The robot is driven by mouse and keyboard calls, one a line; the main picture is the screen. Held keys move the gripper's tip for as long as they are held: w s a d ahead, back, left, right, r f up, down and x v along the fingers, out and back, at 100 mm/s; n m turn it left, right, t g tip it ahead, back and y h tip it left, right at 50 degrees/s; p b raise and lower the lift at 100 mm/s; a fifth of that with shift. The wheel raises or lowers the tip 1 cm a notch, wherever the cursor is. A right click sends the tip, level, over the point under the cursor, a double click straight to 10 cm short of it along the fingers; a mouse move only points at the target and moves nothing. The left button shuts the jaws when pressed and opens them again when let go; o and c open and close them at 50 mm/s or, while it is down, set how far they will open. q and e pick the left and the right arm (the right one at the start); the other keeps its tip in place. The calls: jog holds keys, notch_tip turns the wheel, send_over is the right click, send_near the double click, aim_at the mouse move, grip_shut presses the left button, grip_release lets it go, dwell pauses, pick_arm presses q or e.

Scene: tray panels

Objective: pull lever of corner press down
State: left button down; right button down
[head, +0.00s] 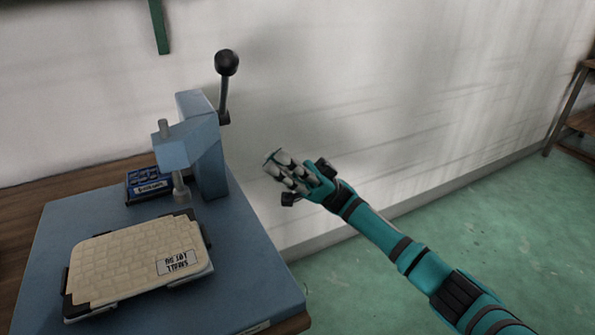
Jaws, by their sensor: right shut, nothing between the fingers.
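The blue corner press (205,150) stands at the back right of a blue base plate. Its lever (224,92) points up from the right side of the press head and ends in a black ball knob (227,62). My right gripper (272,160) is shut and empty. In the picture it is to the right of the press and lower than the knob, apart from both. My left gripper is not in view.
A cream tray panel (130,260) with a printed label lies in black corner holders on the base plate (245,290). A white wall stands behind, and green floor (350,290) is open at the right. A wooden shelf (575,115) is at the far right.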

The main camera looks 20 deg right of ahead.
jog(key=v, duration=0.9)
jog(key=shift+d+f, duration=0.2)
jog(key=shift+f, duration=0.05)
